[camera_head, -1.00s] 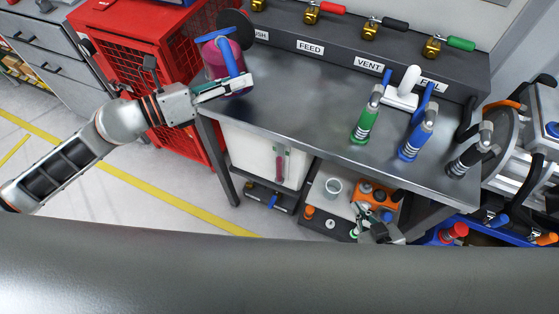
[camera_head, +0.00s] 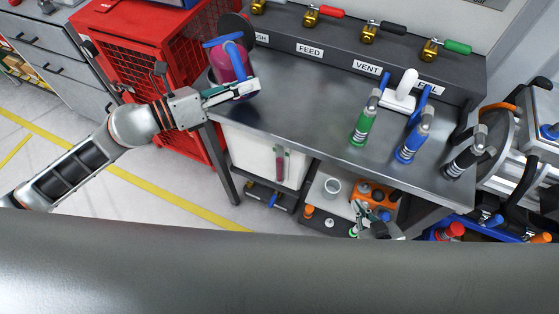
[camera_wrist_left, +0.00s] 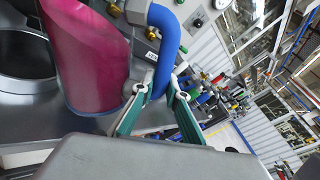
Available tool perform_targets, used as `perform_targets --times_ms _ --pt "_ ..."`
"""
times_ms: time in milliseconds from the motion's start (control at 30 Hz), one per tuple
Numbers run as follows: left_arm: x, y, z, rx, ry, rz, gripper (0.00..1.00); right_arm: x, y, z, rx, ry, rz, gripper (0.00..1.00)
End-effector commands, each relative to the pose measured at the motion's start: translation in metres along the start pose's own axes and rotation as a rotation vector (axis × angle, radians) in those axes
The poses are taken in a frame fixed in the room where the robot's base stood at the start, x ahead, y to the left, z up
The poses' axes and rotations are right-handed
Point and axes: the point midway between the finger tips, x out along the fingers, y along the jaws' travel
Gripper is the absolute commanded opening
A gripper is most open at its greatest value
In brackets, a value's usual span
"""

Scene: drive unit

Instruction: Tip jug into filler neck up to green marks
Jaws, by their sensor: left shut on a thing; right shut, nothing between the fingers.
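The magenta jug (camera_head: 227,62) with a blue handle (camera_head: 240,66) is at the left end of the grey bench. My left gripper (camera_head: 252,88) is shut on its handle. In the left wrist view the jug body (camera_wrist_left: 88,60) is beside a wide dark round opening in grey metal (camera_wrist_left: 22,58). I cannot tell whether that opening is the filler neck. The blue handle (camera_wrist_left: 166,45) runs down between the fingers (camera_wrist_left: 157,100). No green marks or flowing liquid can be made out. My right gripper (camera_head: 368,222) is shut and empty, low by the shelf under the bench.
Valves with coloured levers (camera_head: 383,28) line the back, above the FEED and VENT labels. Green (camera_head: 362,125) and blue (camera_head: 411,142) hose couplings stand on the bench's right half. The bench middle (camera_head: 290,95) is clear. A red cage cabinet (camera_head: 130,50) stands left.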

Motion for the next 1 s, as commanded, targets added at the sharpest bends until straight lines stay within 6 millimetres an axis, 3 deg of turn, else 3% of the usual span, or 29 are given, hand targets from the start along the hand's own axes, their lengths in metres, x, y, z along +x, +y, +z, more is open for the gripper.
perform_targets --times_ms 433,1000 --pt "-0.013 0.004 0.008 -0.017 -0.001 -0.002 0.0 0.004 -0.001 0.005 0.0 0.001 0.0 0.0" --pt "-0.005 -0.001 0.007 -0.019 0.0 -0.003 0.0 0.0 0.0 0.0 0.0 0.0 0.0 0.0"
